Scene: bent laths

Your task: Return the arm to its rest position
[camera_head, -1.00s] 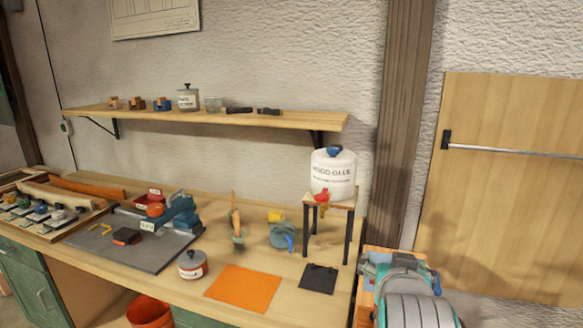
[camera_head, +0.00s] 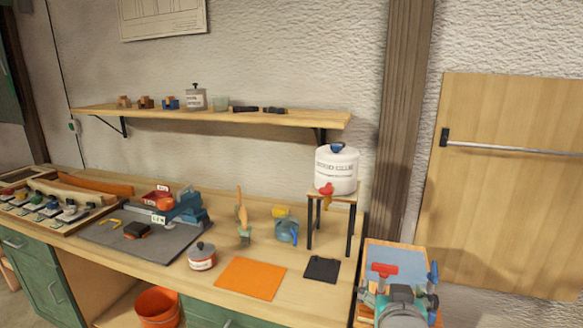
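Part of my own arm (camera_head: 402,305), grey and teal, shows at the bottom right edge in front of a small wooden stand. My gripper's fingertips cannot be made out, so its opening and anything in it are hidden. A red-handled piece (camera_head: 384,269) and a blue upright piece (camera_head: 433,275) show just beyond the arm. I cannot tell whether they touch it.
The workbench (camera_head: 330,292) holds an orange mat (camera_head: 250,279), a black pad (camera_head: 321,270), a lidded pot (camera_head: 202,257) and a blue jug (camera_head: 286,232). A white glue tub (camera_head: 336,170) stands on a raised stand. An orange bucket (camera_head: 157,307) is below.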

